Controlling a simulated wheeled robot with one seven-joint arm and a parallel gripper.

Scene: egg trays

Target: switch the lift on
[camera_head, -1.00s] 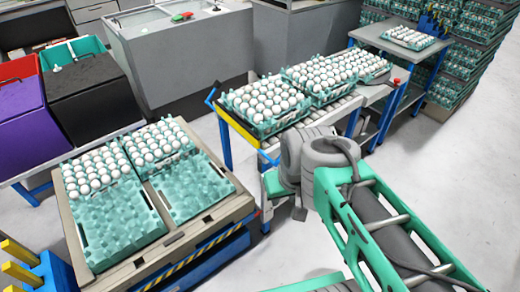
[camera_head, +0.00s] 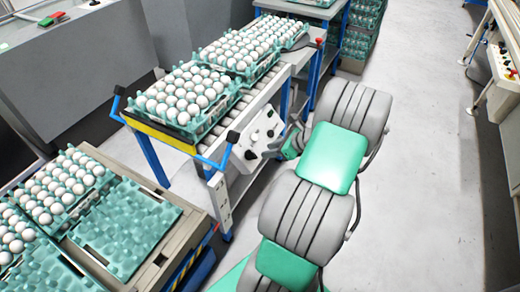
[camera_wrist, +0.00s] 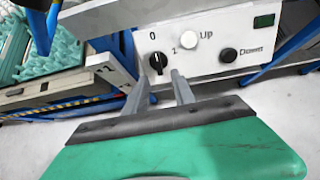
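The lift's control panel (camera_head: 258,138) is a pale box on the side of the roller table. In the wrist view, the panel (camera_wrist: 205,48) carries a black rotary switch (camera_wrist: 157,63) between the marks 0 and 1. To its right are a white Up button (camera_wrist: 189,42) and a black Down button (camera_wrist: 228,56). A dark green rectangle (camera_wrist: 264,21) sits at the panel's upper right. My gripper (camera_wrist: 160,78) is open and empty, its two fingertips just below the switch, apparently apart from it. In the head view, my arm partly hides the gripper beside the panel.
Egg trays (camera_head: 183,116) stand on the roller table, whose blue handle (camera_head: 216,158) juts out near the panel. A lower platform (camera_head: 150,270) at the left holds more trays. The grey floor (camera_head: 420,180) on the right is clear.

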